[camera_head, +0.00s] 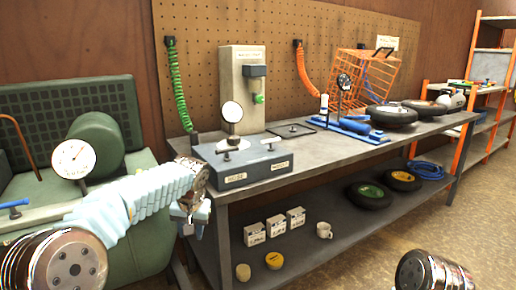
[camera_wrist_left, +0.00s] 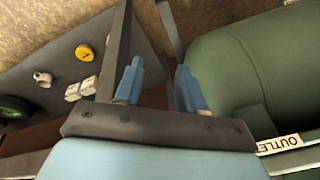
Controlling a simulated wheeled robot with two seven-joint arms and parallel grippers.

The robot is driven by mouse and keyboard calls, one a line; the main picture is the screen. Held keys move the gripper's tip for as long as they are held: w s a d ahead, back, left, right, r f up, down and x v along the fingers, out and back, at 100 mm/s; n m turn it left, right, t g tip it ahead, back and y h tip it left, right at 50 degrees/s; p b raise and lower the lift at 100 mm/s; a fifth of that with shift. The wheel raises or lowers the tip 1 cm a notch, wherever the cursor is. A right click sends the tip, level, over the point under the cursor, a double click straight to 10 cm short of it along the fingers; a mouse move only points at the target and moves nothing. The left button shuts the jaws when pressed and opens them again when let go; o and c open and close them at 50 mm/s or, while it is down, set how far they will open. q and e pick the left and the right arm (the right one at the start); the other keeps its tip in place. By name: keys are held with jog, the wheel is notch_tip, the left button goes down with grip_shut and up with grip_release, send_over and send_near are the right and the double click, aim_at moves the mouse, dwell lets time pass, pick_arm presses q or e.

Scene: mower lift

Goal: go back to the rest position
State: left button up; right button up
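My left gripper (camera_head: 192,222) hangs at the end of my pale blue sleeved arm, in front of the left end of the grey workbench (camera_head: 330,155). In the left wrist view its two blue fingers (camera_wrist_left: 157,88) stand apart with nothing between them. A bench leg shows close beside the fingers there. At the bottom right of the head view only a shiny round part of my right arm shows; the right gripper is out of view.
A green machine (camera_head: 95,140) with a dial gauge (camera_head: 73,159) stands left, close to my left arm. A grey test stand (camera_head: 242,165) sits at the bench's near end. The lower shelf (camera_head: 330,225) holds white boxes, a mug and wheels. The floor (camera_head: 470,210) at right is clear.

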pick_arm(q)
jog(key=s+d+f+g+h, duration=0.1)
jog(key=s+d+f, duration=0.15)
jog(key=f, duration=0.65)
jog(key=s+d+f+m+h, duration=0.15)
jog(key=s+f, duration=0.25)
jog(key=f, duration=0.6)
jog(key=s+d+f+g+h, duration=0.1)
jog(key=s+d+f+h, duration=0.2)
jog(key=f, duration=0.6)
jog(key=s+f+n, duration=0.1)
jog(key=s+f, duration=0.4)
jog(key=s, duration=0.6)
jog(key=s+f+n, duration=0.2)
jog(key=s+f, duration=0.4)
jog(key=s, duration=0.4)
jog(key=shift+s+d+f, duration=0.15)
jog(key=shift+s+d, duration=0.15)
jog(key=shift+s, duration=0.1)
